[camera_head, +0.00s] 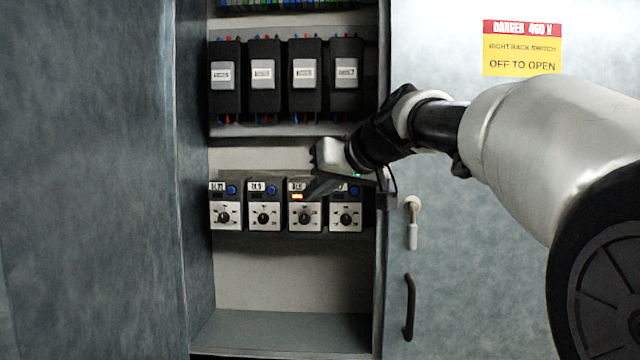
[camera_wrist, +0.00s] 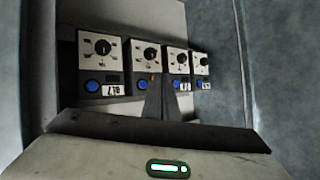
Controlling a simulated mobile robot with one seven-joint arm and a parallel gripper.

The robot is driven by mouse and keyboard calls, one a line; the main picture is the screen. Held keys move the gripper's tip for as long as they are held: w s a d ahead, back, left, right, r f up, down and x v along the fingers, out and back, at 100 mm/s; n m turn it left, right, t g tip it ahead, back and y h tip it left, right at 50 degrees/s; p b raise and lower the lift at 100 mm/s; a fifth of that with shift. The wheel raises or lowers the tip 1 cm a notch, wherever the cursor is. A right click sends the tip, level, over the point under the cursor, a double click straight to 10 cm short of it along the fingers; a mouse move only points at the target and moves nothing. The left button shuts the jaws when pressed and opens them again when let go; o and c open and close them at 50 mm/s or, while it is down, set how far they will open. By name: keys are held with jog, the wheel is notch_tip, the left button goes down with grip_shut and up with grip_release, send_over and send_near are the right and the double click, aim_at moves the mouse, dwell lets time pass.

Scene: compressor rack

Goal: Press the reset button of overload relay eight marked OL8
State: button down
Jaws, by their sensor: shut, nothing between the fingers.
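A row of several overload relays with white dial faces and blue buttons sits on the lower shelf of the open cabinet. The third relay from the left (camera_head: 304,217) has an orange light lit; its label seems to read OL8 but is small and blurred. The same relay shows second from left in the upside-down wrist view (camera_wrist: 146,53). My gripper (camera_head: 309,193) is shut and empty, its tips in front of that relay's upper right part.
The relay to the right (camera_head: 346,218) is close to my fingers. Several black contactors (camera_head: 263,75) hang above, over a ledge. The cabinet's left door (camera_head: 95,180) and right door (camera_head: 470,270) flank the opening. The space below the relays is free.

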jog(key=shift+w, duration=0.95)
dwell(1.4)
jog(key=shift+w+p, duration=0.3)
jog(key=shift+w, duration=0.15)
jog(key=shift+w+d, duration=0.2)
jog(key=shift+w, duration=0.25)
dwell(1.2)
jog(key=shift+s+d+f+b, duration=0.25)
jog(key=shift+s+f+b, duration=0.05)
jog(key=shift+s+b, duration=0.15)
